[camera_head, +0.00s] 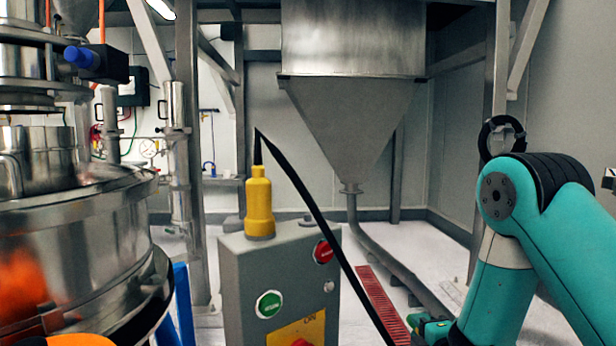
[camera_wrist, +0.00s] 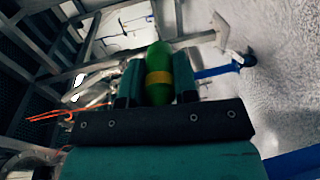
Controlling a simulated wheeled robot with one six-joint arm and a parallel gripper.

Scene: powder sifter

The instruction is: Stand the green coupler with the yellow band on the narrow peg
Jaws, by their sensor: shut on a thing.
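The green coupler with the yellow band (camera_wrist: 158,77) shows in the wrist view, between the two fingers of my gripper (camera_wrist: 158,84). My gripper is shut on it, with a finger on each side of the yellow band. The coupler's rounded green end sticks out past the fingertips. In the head view my teal arm reaches down at the right, and the gripper and coupler cannot be made out there. I cannot identify the narrow peg in either view.
A grey control box (camera_head: 275,285) with green and red buttons stands at the centre, with a yellow plug (camera_head: 259,205) and black cable on top. The steel sifter (camera_head: 85,240) fills the left. A steel hopper (camera_head: 350,110) hangs behind. A red floor grate (camera_head: 382,300) lies right of the box.

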